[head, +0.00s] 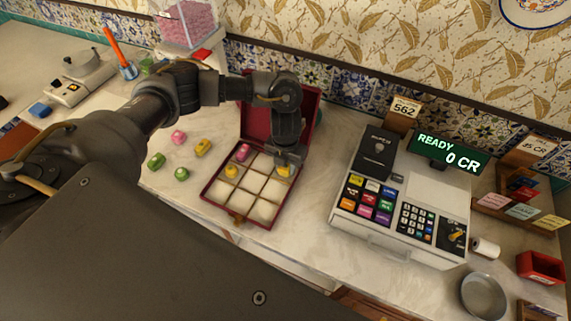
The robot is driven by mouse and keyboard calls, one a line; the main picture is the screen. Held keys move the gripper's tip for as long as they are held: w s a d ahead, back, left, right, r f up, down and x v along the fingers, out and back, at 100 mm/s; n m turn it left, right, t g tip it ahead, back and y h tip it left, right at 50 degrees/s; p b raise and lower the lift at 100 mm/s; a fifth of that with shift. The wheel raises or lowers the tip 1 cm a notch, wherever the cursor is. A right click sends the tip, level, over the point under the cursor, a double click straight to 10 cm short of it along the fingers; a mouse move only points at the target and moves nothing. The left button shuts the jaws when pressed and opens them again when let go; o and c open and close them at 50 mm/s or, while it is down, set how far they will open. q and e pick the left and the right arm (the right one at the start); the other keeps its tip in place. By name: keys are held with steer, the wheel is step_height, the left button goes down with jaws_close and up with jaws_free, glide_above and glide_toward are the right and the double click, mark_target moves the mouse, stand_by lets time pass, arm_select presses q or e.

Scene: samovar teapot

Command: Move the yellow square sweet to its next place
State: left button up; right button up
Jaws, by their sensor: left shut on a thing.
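My left gripper (287,160) points down over the back right compartment of the open dark red box (236,216). It is shut on a yellow sweet (284,171), which is partly hidden by the fingers. The sweet is at or just above that compartment; I cannot tell whether it touches the floor. In the same box a pink sweet (243,152) lies in the back left compartment and a yellow-orange sweet (232,171) in the middle left one. The other compartments look empty. My right gripper is not in view.
Left of the box, a pink sweet (179,137), a yellow one (203,147) and green ones (157,160) (181,174) lie on the counter. A cash register (405,195) stands to the right. The raised box lid (257,122) is behind the gripper.

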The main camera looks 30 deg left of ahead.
arm_select(q)
steer(key=shift+f, duration=0.15)
steer(key=o, duration=0.7)
steer(key=shift+r, duration=0.35)
step_height(320, 180, up, 12)
steer(key=shift+f+b, duration=0.15)
steer(key=shift+b, duration=0.35)
